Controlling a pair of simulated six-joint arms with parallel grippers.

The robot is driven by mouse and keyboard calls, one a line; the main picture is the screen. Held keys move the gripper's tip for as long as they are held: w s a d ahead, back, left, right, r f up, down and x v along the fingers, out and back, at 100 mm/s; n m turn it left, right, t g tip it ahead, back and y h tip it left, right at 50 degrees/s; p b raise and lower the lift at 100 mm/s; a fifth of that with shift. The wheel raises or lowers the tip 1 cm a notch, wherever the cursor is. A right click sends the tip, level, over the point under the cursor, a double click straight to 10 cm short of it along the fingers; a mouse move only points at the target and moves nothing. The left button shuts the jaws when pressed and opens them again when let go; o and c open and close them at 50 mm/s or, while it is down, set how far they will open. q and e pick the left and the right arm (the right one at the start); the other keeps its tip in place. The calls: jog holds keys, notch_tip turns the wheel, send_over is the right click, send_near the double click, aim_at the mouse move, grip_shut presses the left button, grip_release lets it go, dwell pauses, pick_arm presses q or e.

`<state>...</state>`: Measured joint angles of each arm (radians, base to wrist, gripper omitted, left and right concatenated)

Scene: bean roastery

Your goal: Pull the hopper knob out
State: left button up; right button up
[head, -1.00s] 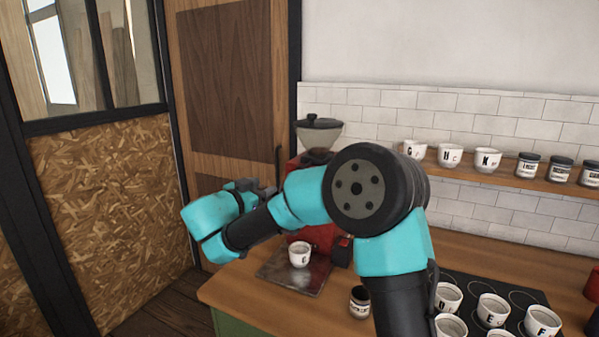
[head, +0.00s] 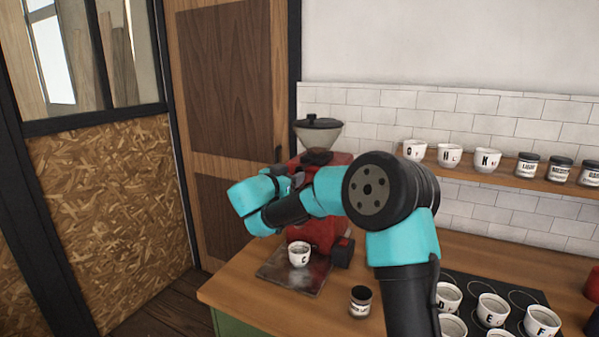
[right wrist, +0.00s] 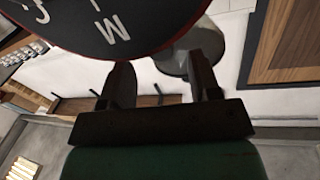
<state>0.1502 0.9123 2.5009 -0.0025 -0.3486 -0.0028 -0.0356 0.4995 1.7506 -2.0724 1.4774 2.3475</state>
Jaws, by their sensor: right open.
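The red grinder (head: 318,232) stands at the back left of the counter. Its grey hopper (head: 318,136) has a dark lid and sits on top. My right gripper (head: 299,179) is in front of the grinder's upper part, below the hopper; my arm hides much of the grinder. In the right wrist view the right gripper (right wrist: 161,64) is open, its two dark fingers apart with nothing clearly held between. A black disc (right wrist: 110,25) with a red edge and white letters is close ahead. A pale grey rounded part (right wrist: 203,45) shows behind one finger. I cannot clearly make out the hopper knob. My left gripper is not in view.
A white cup (head: 299,255) stands on the dark tray (head: 283,278) below my right arm. A small dark jar (head: 360,302) is on the counter. Several cups stand on a black mat (head: 520,293) at right. A wall shelf (head: 560,186) holds cups and jars.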

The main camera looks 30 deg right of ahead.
aim_at(298, 171)
jog(key=shift+x, duration=2.35)
grip_shut()
